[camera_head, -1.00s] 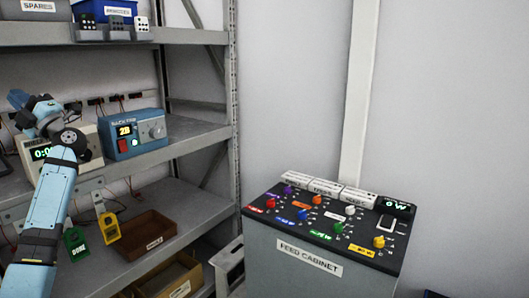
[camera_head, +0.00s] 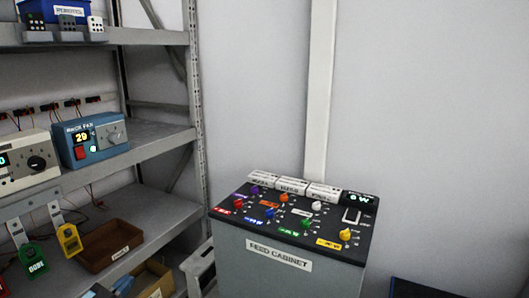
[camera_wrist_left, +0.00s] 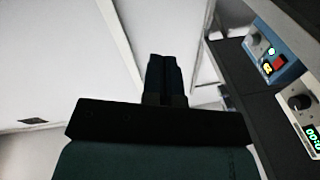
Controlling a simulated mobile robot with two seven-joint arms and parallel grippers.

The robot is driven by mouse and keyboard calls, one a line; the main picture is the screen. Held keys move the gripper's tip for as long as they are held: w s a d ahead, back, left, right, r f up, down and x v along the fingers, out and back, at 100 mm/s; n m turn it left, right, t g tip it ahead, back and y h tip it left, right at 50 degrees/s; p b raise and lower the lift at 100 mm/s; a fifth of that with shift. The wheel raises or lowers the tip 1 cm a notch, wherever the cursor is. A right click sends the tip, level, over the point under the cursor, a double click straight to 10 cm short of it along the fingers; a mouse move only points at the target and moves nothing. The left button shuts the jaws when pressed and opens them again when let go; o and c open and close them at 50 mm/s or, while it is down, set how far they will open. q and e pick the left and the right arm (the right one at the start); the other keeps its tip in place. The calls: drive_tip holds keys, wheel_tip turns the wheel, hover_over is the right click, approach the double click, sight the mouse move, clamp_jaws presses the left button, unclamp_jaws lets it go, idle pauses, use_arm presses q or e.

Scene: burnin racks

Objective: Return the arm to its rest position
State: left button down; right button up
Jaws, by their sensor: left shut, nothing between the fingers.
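My left gripper (camera_wrist_left: 164,80) shows in the left wrist view, its two dark fingers side by side and shut with nothing between them. Pale wall or ceiling surfaces lie behind the fingers, and it touches nothing I can see. In the head view the left arm no longer stands in front of the shelves; a small bluish part at the bottom left edge is too unclear to name. My right gripper is in neither view.
A grey metal rack (camera_head: 160,148) on the left holds a blue fan unit (camera_head: 92,143), a cream unit (camera_head: 28,162), yellow and green tags and a brown tray (camera_head: 112,246). The feed cabinet (camera_head: 275,262) with coloured knobs stands right of it. The wall behind is bare.

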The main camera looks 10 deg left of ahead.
use_arm(q)
drive_tip(key=s+d+f+m+g+y, duration=0.1)
drive_tip(key=s+d+f+g, duration=0.35)
drive_tip(key=s+f, duration=0.65)
drive_tip(key=s+d+f+m+g+y, duration=0.1)
drive_tip(key=s+d+f+g, duration=0.35)
drive_tip(key=s+f, duration=0.65)
drive_tip(key=d+r+n+t, duration=0.1)
drive_tip(key=d+r+n, duration=0.3)
drive_tip(key=d, duration=0.8)
wheel_tip(320, 180, up, 14)
drive_tip(key=s+a+n+p, duration=0.1)
drive_tip(key=s+p, duration=0.1)
drive_tip(key=p, duration=1.7)
drive_tip(key=shift+a+r+h, duration=0.15)
drive_tip(key=shift+a+h, duration=0.05)
drive_tip(key=shift+h, duration=0.1)
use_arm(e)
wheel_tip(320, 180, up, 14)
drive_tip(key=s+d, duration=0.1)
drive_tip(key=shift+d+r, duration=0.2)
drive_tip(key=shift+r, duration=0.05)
